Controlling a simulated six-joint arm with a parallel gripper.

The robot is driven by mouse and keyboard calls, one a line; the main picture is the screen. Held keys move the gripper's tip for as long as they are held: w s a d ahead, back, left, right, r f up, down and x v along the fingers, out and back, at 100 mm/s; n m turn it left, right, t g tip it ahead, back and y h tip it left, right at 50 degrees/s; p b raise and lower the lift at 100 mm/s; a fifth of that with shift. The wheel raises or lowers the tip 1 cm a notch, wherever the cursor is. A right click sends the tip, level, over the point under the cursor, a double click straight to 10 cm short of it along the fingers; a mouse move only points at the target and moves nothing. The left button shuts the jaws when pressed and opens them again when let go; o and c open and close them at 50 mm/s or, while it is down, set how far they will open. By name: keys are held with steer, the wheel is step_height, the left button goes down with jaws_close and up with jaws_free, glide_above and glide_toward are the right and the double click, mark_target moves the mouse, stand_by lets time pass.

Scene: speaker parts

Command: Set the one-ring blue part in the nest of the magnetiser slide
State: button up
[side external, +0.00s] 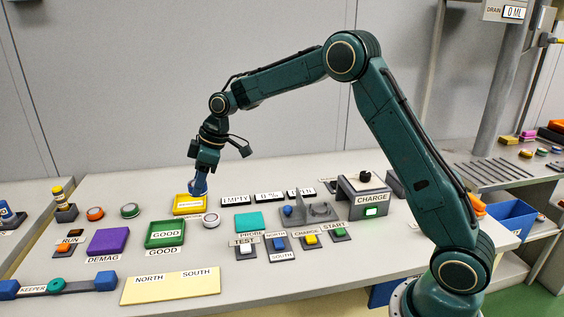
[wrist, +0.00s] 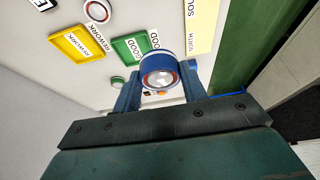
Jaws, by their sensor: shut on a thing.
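My gripper (side external: 199,187) is above the yellow rework tray at the left-middle of the bench. In the wrist view my gripper (wrist: 160,80) is shut on a blue round part (wrist: 151,57), one blue finger on each side. The part has a pale band around its side and a reddish ring on its end face. In the side view it cannot be told apart from the blue fingers. The magnetiser (side external: 363,192), marked CHARGE with a lit green display, stands right of centre. A grey fixture with a round seat (side external: 320,209), apparently the slide's nest, lies on its left and looks empty.
The yellow rework tray (side external: 177,211), green GOOD tray (side external: 149,241), a white ringed part (side external: 211,219) and a teal pad (side external: 262,221) lie nearby. Several buttons, including START (side external: 340,232), line the front. An upright grey post stands beside the round seat.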

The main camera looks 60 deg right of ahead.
stand_by(0.4)
steer(key=shift+d+f, duration=0.2)
steer(key=shift+d, duration=0.4)
steer(key=s+d+f+n, duration=0.1)
steer(key=s+d+f, duration=0.2)
steer(key=d, duration=0.5)
steer(key=s+d+f+n, duration=0.2)
steer(key=d+f, duration=0.1)
steer(key=d, duration=0.6)
steer(key=n+g+y, duration=0.1)
steer(key=n+g, duration=0.1)
steer(key=n, duration=0.1)
glide_above(318, 209)
steer(key=d, duration=0.1)
steer(key=f, duration=0.5)
steer(key=shift+s+d+f, duration=0.15)
steer(key=shift+s, duration=0.15)
steer(key=shift+f, duration=0.15)
steer(key=shift+f, duration=2.35)
steer(key=shift+f, duration=0.5)
